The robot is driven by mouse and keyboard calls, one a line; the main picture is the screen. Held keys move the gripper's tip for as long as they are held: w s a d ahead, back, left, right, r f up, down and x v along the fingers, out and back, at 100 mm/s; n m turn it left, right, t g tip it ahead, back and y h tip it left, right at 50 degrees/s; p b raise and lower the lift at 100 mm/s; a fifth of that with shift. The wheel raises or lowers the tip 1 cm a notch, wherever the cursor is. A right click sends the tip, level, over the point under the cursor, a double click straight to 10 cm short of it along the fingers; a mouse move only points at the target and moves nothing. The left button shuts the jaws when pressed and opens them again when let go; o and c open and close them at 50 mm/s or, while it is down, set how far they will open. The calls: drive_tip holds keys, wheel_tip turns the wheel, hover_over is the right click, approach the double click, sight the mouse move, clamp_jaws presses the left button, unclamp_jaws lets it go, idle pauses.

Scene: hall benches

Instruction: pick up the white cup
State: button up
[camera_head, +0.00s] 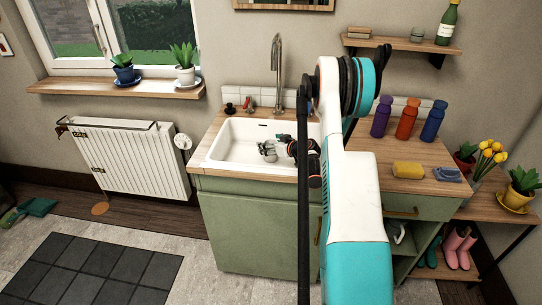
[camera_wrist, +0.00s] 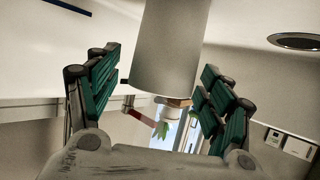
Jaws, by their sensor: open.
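The white cup (camera_wrist: 172,45) shows large at the top middle of the wrist view, as a plain pale cylinder cut off by the frame's upper edge. My gripper (camera_wrist: 161,72) is open, with one green-padded finger on each side of the cup. The cup's lower end in the picture reaches in between the fingertips. I cannot tell whether either pad touches it. In the head view my gripper (camera_head: 278,147) is small and low inside the white sink (camera_head: 225,151). The cup is hard to make out there.
A round drain (camera_wrist: 296,41) is at the wrist view's upper right. The tap (camera_head: 278,70) rises behind the sink. Several bottles (camera_head: 407,118), a yellow sponge (camera_head: 408,170) and a blue cloth (camera_head: 447,174) stand or lie on the worktop to the right. Sink walls surround my gripper.

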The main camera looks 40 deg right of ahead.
drive_tip(key=shift+r, duration=0.1)
drive_tip(key=c, duration=1.3)
drive_tip(key=shift+c, duration=0.2)
drive_tip(key=shift+r, duration=0.1)
